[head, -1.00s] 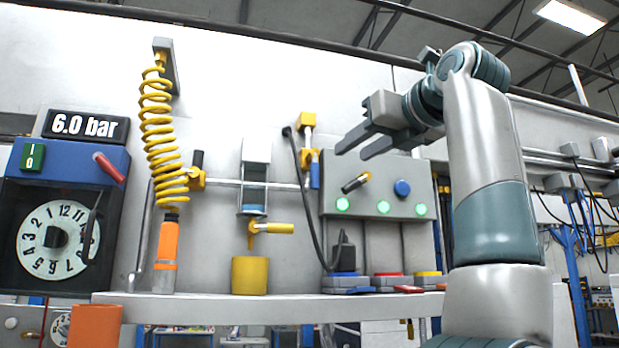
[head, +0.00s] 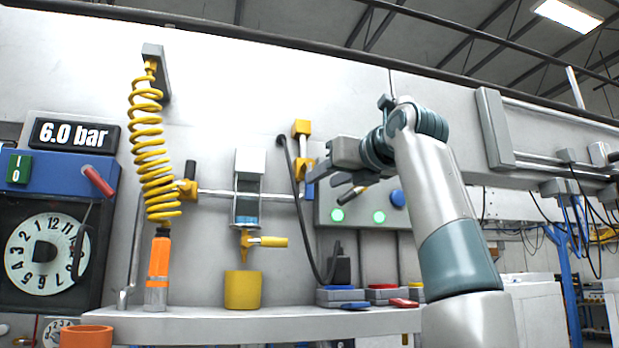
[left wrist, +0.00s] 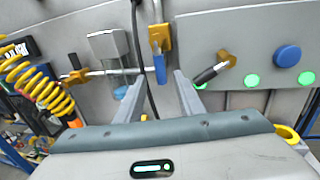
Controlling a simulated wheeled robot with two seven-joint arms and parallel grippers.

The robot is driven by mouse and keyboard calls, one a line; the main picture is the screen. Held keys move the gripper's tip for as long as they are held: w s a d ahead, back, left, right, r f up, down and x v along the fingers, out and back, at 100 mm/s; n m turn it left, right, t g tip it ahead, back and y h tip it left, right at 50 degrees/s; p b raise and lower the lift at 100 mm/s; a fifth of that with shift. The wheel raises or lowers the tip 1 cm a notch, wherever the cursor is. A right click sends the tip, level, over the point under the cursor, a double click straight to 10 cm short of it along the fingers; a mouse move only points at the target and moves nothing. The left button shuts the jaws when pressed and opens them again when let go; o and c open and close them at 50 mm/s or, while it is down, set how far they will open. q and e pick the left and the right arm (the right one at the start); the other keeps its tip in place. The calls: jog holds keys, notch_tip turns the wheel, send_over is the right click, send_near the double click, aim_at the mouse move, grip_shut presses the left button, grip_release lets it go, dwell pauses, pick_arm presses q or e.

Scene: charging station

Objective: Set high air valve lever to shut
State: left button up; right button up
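A yellow valve body (head: 307,165) sits high on the wall on a vertical pipe. Its blue lever (head: 309,190) hangs straight down, in line with the pipe. My left gripper (head: 313,180) is at this valve, fingers pointing left in the head view and partly covering it. In the left wrist view the blue lever (left wrist: 158,66) shows ahead, between the lines of the two spread fingers (left wrist: 161,80). The gripper is open and holds nothing. Whether a finger touches the lever cannot be told. My right gripper is not in view.
A black-handled lever (left wrist: 210,74) on the grey button panel (left wrist: 245,40) is close to the right finger. A black cable (left wrist: 138,45) hangs left of the blue lever. A yellow-handled tap (head: 265,241) and a yellow coiled hose (head: 150,140) are further left.

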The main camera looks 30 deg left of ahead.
aim_at(312, 186)
pick_arm(q)
jog(key=p+x, duration=0.3)
jog(key=x, duration=0.5)
grip_shut()
